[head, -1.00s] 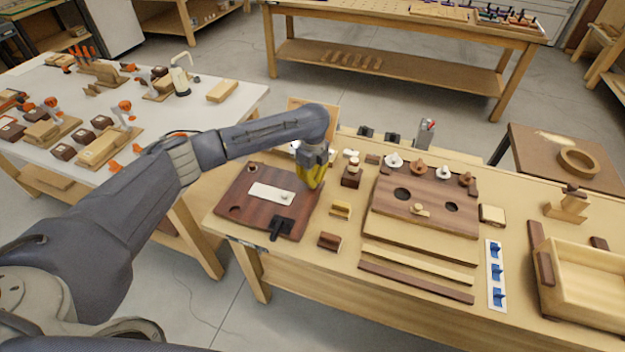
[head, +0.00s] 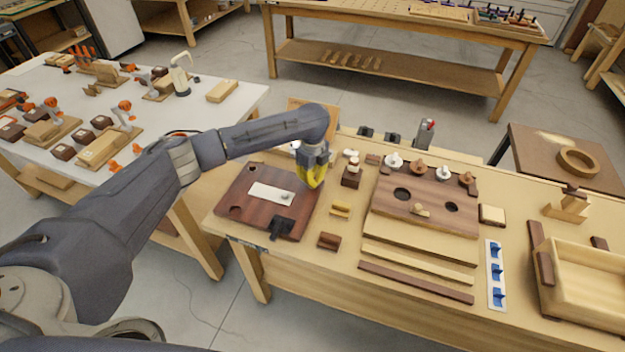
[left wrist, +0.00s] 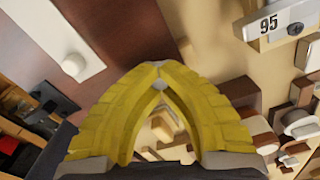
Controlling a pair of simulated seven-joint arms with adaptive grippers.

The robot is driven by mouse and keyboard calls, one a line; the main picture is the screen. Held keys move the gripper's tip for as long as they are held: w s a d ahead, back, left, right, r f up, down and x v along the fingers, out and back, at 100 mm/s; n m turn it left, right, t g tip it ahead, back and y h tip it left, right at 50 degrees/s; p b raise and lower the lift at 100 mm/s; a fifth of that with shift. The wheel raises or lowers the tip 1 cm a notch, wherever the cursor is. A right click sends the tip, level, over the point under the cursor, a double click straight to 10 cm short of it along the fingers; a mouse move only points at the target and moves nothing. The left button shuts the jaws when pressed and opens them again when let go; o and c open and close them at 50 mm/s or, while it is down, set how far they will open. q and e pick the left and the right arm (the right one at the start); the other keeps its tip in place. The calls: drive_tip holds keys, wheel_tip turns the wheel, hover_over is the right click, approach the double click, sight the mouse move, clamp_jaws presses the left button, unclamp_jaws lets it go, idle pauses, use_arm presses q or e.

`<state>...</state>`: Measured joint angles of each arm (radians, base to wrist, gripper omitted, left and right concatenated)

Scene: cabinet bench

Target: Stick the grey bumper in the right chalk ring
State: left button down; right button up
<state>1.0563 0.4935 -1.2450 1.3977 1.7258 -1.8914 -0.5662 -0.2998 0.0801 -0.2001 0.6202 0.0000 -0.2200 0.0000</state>
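My left gripper (head: 312,185) is above the right edge of a dark red-brown board (head: 240,190). In the left wrist view its yellow fingers (left wrist: 160,72) close together at the tips. A small pale grey piece, apparently the grey bumper (left wrist: 158,85), shows between them, mostly hidden. A white card (head: 265,193) lies on the board with one small round bumper (head: 287,196) at its right end; this bumper looks white in the left wrist view (left wrist: 73,64). I cannot make out the chalk rings. My right gripper is not in view.
A black clamp (head: 282,228) sits at the board's front edge. Small wooden blocks (head: 329,241) and a brown panel with holes (head: 425,205) stand to the right. A light wooden tray (head: 590,285) is at far right.

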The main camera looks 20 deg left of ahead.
use_arm(q)
drive_tip(key=shift+f, duration=0.55)
idle(1.4)
drive_tip(key=c, duration=2.1)
unclamp_jaws()
drive_tip(key=shift+s, duration=0.1)
drive_tip(key=o, duration=0.6)
drive_tip(key=shift+r, duration=0.15)
drive_tip(key=shift+r, duration=0.1)
drive_tip(key=o, duration=0.3)
drive_tip(key=shift+r, duration=3.65)
